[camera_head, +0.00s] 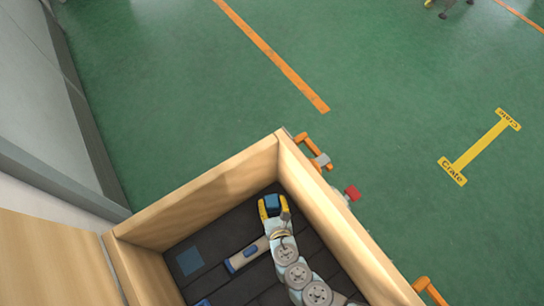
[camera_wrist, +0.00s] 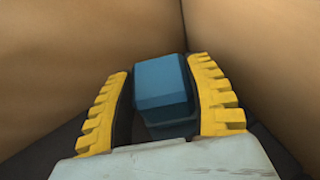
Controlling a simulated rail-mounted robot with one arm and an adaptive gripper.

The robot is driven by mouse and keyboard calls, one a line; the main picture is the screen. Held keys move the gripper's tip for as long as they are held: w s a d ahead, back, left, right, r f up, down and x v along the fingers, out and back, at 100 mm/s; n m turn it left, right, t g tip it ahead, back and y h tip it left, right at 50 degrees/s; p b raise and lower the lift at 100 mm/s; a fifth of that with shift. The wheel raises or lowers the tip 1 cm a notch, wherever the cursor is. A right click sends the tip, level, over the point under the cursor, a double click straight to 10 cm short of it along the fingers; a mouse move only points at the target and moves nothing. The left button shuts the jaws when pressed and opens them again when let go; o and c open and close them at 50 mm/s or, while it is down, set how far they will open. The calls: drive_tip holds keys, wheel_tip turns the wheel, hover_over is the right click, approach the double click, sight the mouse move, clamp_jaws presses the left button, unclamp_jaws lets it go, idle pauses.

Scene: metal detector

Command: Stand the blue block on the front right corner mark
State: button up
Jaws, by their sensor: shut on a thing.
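The blue block (camera_head: 271,202) is between the two yellow fingers of my gripper (camera_head: 272,207) near a corner of the wooden crate. In the wrist view the block (camera_wrist: 165,82) stands between the fingers of the gripper (camera_wrist: 166,103), which is shut on it. The crate walls meet behind the block. I cannot tell whether its underside touches the floor. A flat blue square mark (camera_head: 190,261) lies on the dark crate floor at the left. No mark shows under the block; that spot is hidden by the block and gripper.
The wooden crate wall (camera_head: 345,225) stands close on the right of my gripper. A grey and blue object (camera_head: 247,254) lies on the crate floor beside my arm. Orange clamps (camera_head: 312,151) sit outside the wall. The floor between the square mark and the far wall is clear.

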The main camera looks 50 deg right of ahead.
drive_tip(key=shift+f, duration=0.2)
drive_tip(key=o, duration=1.1)
drive_tip(key=shift+r, duration=0.1)
drive_tip(key=shift+r, duration=0.2)
drive_tip(key=p+v, duration=0.1)
drive_tip(key=v, duration=0.6)
drive_tip(key=shift+w+a+f, duration=0.1)
drive_tip(key=shift+s+a, duration=0.1)
drive_tip(key=shift+s, duration=0.2)
drive_tip(key=shift+w, duration=0.1)
